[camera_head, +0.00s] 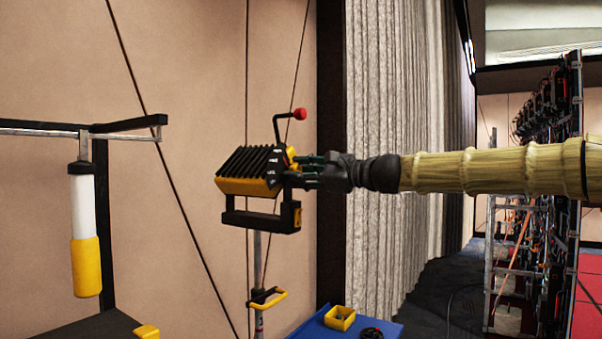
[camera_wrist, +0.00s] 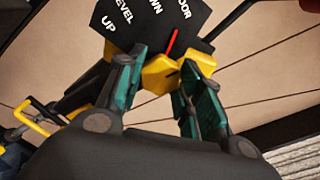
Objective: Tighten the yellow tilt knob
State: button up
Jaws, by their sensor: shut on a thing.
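A yellow and black lamp-like head (camera_head: 247,186) with black fins sits on a stand in the head view. My gripper (camera_head: 299,171) reaches its right side from the right. In the wrist view, the yellow tilt knob (camera_wrist: 163,75) lies between the two green-padded fingers of my gripper (camera_wrist: 160,82), which are shut on it. A black dial plate (camera_wrist: 143,20) behind it shows UP, LEVEL and partly hidden words. A red pointer mark (camera_wrist: 173,42) stands above the knob, right of LEVEL. In the head view the fingers hide most of the knob.
A black crank with a red ball (camera_head: 300,114) rises above the head. A yellow handle (camera_head: 267,299) is on the stand below. A blue table (camera_head: 310,326) holds a yellow bin (camera_head: 340,318). A white and yellow cylinder (camera_head: 84,225) hangs at left. Grey curtains (camera_head: 385,80) stand behind my arm.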

jog(key=o, duration=1)
jog(key=shift+o, duration=0.2)
jog(key=shift+d, duration=0.1)
jog(key=v, duration=1.2)
jog(key=shift+f, duration=0.1)
